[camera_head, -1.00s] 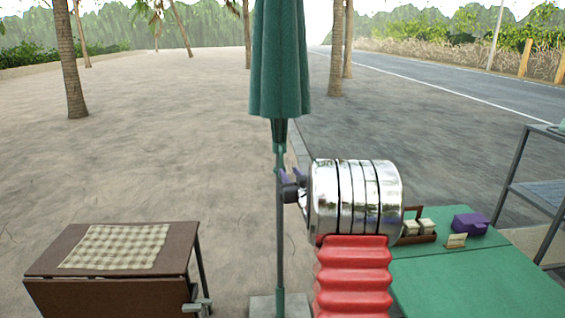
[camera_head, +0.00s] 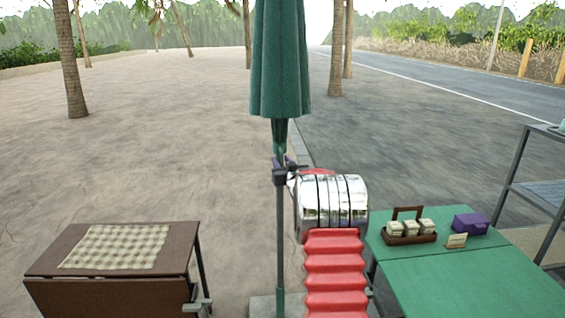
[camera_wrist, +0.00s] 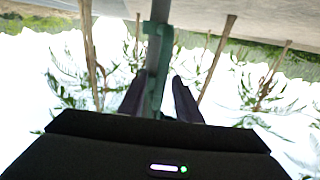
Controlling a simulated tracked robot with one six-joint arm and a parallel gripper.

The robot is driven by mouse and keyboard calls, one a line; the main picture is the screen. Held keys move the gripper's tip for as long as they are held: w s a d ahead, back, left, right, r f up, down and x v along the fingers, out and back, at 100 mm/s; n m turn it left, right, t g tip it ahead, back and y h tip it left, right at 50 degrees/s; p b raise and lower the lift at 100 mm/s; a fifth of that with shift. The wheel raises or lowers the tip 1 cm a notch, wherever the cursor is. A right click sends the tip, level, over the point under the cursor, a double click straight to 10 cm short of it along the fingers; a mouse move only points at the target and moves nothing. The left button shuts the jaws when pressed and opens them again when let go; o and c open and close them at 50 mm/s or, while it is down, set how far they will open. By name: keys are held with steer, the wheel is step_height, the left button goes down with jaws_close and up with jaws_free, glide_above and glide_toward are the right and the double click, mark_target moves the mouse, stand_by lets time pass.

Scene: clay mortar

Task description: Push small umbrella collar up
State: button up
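The closed green umbrella (camera_head: 280,65) stands upright on a thin grey-green pole (camera_head: 281,225). Its small collar (camera_head: 279,151) is a green sleeve on the pole just under the folded canopy. My gripper (camera_head: 281,162) is at the pole right by the collar, its dark purple fingers at the sleeve's lower part. In the wrist view, which is upside down, my gripper (camera_wrist: 160,76) has its two fingers apart, one on each side of the pole and the green collar (camera_wrist: 154,80). Whether a finger touches the collar cannot be told.
A brown table (camera_head: 185,243) with a checked cloth stands at left. A green table (camera_head: 470,270) at right bears a jar caddy (camera_head: 407,240) and a purple box (camera_head: 470,223). A grey shelf (camera_head: 545,195) is at the far right.

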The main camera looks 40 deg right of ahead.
steer(key=shift+w, duration=0.1)
steer(key=shift+c, duration=0.2)
jaws_close()
steer(key=shift+d, duration=0.1)
